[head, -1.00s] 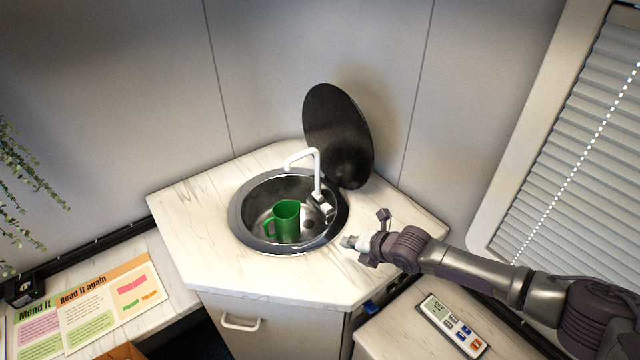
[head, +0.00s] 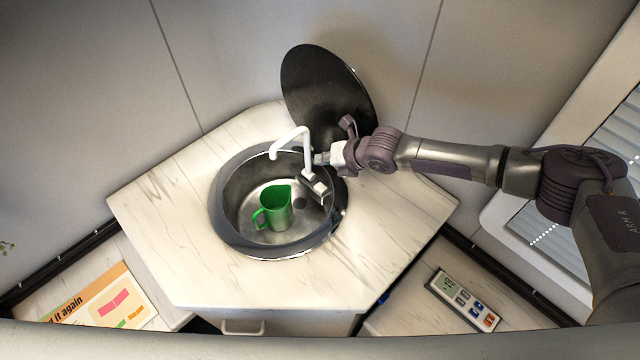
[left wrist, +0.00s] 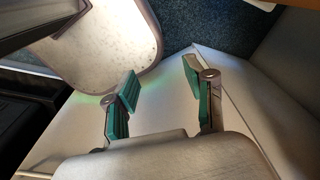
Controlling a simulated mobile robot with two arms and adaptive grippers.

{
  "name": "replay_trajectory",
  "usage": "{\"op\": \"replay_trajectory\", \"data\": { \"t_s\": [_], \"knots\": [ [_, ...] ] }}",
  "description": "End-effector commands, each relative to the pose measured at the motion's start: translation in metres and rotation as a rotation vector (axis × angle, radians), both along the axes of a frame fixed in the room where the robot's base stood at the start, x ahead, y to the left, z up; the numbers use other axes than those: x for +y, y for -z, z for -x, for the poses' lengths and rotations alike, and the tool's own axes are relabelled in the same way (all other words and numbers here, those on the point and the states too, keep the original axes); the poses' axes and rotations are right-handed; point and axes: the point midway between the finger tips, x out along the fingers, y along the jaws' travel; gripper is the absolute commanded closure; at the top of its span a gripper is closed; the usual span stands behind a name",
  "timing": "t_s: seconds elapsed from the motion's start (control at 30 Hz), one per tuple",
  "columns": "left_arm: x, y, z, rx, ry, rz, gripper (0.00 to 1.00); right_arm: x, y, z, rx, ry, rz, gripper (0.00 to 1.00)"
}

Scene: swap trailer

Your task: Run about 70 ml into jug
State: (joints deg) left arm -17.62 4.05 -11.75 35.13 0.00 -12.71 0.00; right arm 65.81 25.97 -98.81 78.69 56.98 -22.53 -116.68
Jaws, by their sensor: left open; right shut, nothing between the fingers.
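A green jug (head: 276,209) stands upright in the round metal sink (head: 228,238), its handle toward the left. The white tap (head: 306,140) rises at the sink's right rear, and its spout end hangs above and behind the jug. I cannot make out any water. The tap's grey lever block (head: 315,184) sits at its base. My right gripper (head: 322,158) is shut and empty, with its tip right beside the tap's upright; I cannot tell whether they touch. My left gripper (left wrist: 160,88) is open and empty in the left wrist view, away from the sink.
A black round lid (head: 325,90) stands open behind the sink. The pale marble counter (head: 180,255) is clear around it. A remote-like device with a display (head: 463,298) lies at lower right, and a printed sheet (head: 105,300) at lower left.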

Motion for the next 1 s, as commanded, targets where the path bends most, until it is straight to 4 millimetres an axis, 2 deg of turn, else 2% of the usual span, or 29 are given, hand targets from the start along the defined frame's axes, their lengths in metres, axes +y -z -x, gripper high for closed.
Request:
{"op": "replay_trajectory", "data": {
  "t_s": [0.27, 0.4, 0.73, 1.0],
  "knots": [
    [0.004, 0.01, -0.01, -0.016, 0.0, -0.005, 0.46, 0.0, 0.014, 0.0, 0.001, 0.001, 0.0, 1.0],
    [0.008, 0.021, -0.017, -0.027, -0.002, -0.008, 0.46, 0.0, 0.031, 0.0, 0.001, 0.001, 0.0, 1.0],
    [0.009, 0.059, -0.013, -0.022, -0.004, -0.009, 0.46, 0.0, 0.079, -0.001, 0.0, 0.001, -0.002, 1.0],
    [0.009, 0.068, -0.011, -0.017, -0.003, -0.01, 0.46, 0.0, 0.089, -0.001, -0.001, 0.001, 0.0, 1.0]
  ]
}}
